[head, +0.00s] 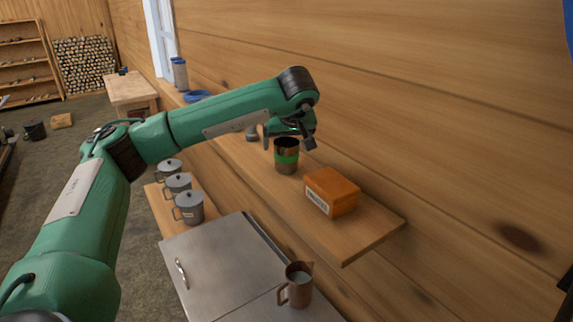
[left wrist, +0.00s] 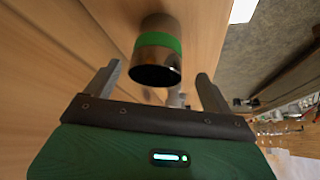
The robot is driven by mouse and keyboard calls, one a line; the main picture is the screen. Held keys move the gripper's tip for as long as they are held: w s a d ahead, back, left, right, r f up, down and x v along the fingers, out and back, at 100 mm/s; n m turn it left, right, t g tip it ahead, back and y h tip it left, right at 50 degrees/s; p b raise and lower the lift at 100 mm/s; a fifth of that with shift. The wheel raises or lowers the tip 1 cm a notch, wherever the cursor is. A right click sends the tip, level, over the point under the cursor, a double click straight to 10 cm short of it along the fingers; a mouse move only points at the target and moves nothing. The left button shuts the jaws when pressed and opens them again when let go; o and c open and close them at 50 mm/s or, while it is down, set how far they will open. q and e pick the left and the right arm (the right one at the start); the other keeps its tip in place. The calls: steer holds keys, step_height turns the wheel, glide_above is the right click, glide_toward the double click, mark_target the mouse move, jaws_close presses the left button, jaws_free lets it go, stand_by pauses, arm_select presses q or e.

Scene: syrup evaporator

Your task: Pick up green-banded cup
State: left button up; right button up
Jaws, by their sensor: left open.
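The green-banded cup (head: 287,157) is a dark metal cup with a bright green band. It stands upright on the wooden wall shelf (head: 375,231), to the left of an orange box. My left gripper (head: 288,142) is open and empty, right by the cup's top in the head view. In the left wrist view the cup (left wrist: 156,50) shows ahead, between the lines of the two open fingers (left wrist: 155,88), with its dark mouth towards the camera. The fingers do not appear to touch it. My right gripper is not in view.
The orange box (head: 331,192) sits close right of the cup. Below are a steel-topped cabinet (head: 225,263), a brown jug (head: 298,284) and several grey lidded mugs (head: 188,207). The wooden wall (head: 430,120) rises behind the shelf.

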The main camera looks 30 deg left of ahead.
arm_select(q)
steer(key=shift+w+a+f, duration=0.15)
steer(key=shift+w+f, duration=0.2)
steer(key=shift+f, duration=0.25)
steer(key=shift+w+f, duration=0.15)
steer(key=shift+w, duration=0.05)
steer(key=shift+w+a+f+b, duration=0.1)
steer(key=shift+a+f+b, duration=0.1)
steer(key=shift+f+b, duration=0.3)
steer(key=b+x, duration=0.1)
steer(key=x, duration=0.2)
steer(key=shift+w+a+f+b, duration=0.15)
steer(key=shift+f+b, duration=0.15)
steer(key=shift+b, duration=0.05)
steer(key=shift+w+a+f, duration=0.1)
steer(key=shift+w, duration=0.1)
steer(key=shift+s, duration=0.1)
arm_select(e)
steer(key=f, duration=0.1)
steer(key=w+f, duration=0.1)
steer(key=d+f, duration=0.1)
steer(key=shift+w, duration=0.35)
arm_select(q)
steer(key=c, duration=1.1)
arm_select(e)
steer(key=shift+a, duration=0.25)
